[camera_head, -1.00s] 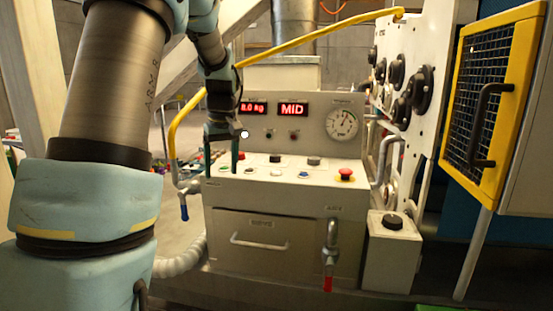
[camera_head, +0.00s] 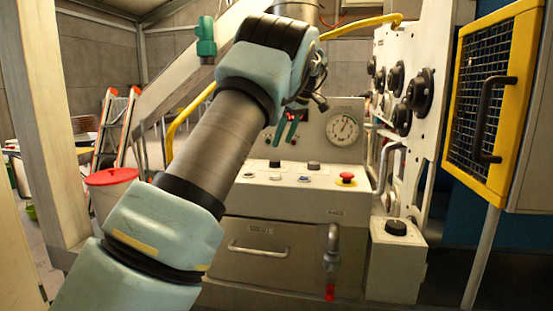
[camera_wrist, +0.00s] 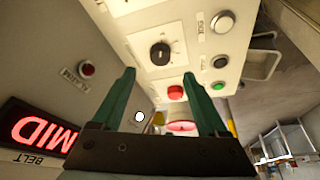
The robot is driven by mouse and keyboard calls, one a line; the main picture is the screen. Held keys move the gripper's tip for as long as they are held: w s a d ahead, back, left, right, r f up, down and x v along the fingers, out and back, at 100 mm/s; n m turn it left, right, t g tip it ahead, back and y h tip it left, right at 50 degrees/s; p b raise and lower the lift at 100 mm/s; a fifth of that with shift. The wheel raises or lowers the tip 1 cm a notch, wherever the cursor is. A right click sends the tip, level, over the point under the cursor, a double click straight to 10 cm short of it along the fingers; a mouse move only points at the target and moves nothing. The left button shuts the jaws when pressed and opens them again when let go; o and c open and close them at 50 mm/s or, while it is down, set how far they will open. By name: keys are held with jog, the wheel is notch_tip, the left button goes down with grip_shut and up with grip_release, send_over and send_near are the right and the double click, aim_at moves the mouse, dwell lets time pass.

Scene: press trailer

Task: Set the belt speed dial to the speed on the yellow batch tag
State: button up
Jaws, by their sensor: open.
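A black dial (camera_wrist: 160,53) with tick marks around it sits on the pale panel in the wrist view; its label is not readable. A red "MID" display (camera_wrist: 40,132) with a "BELT" label is at the lower left. My gripper (camera_wrist: 166,78) is open, with two green fingers apart and nothing between them. In the head view my gripper (camera_head: 286,132) is above the console, in front of its upright face. Two dark knobs on the console (camera_head: 275,163) (camera_head: 314,166) show below it. I cannot make out a yellow batch tag. My arm covers most of the displays.
A red mushroom button (camera_head: 346,178) and a round gauge (camera_head: 344,129) are on the console's right. A yellow-framed mesh guard (camera_head: 494,95) stands far right.

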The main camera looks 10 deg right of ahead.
aim_at(275, 160)
jog(key=x, duration=0.7)
jog(key=shift+a+f+p, duration=0.1)
jog(key=shift+f+p, duration=0.05)
jog(key=shift+p, duration=0.2)
jog(key=shift+c, duration=0.2)
grip_shut()
